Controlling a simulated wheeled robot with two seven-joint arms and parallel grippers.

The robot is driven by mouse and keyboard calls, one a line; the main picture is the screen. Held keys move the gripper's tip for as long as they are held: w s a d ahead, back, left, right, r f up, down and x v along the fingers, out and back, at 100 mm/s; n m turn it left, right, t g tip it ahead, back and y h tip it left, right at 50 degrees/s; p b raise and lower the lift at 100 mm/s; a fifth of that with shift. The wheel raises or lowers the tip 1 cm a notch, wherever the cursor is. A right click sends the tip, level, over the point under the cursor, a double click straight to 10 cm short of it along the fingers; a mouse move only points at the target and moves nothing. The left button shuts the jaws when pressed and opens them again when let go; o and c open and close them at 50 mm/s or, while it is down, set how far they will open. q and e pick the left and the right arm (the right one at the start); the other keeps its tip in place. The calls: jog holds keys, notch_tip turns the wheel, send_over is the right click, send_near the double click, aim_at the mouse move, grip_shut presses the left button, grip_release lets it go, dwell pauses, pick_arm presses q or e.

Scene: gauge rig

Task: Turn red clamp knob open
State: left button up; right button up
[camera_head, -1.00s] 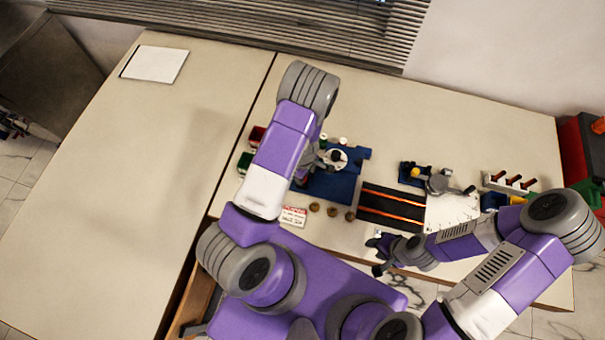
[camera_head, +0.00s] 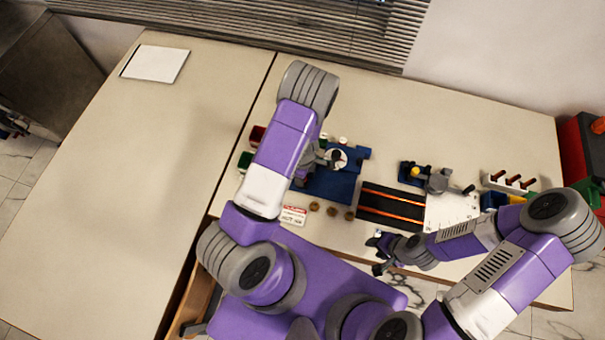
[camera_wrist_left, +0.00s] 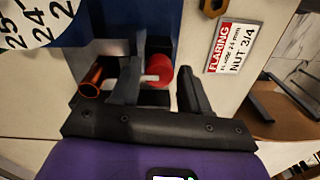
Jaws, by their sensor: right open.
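The red knob (camera_wrist_left: 160,69) shows in the left wrist view, with a short pale stem, in front of a dark block on the blue base. My left gripper (camera_wrist_left: 157,90) has one dark finger on each side of the knob. It looks open, with a gap between the knob and the right finger; I cannot tell whether the left finger touches it. In the head view my left arm hides the knob, and the blue base (camera_head: 334,190) shows beside it. My right gripper (camera_head: 374,254) is open and empty near the table's front edge.
A white numbered dial (camera_wrist_left: 30,20) and a copper tube end (camera_wrist_left: 90,82) are close to my left gripper. A label card (camera_wrist_left: 232,48) lies to the right. A black tray with orange strips (camera_head: 392,207) and a small grey fixture (camera_head: 438,183) stand further right.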

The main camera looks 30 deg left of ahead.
pick_arm(q)
jog(key=shift+o, duration=0.5)
jog(key=shift+w, duration=0.1)
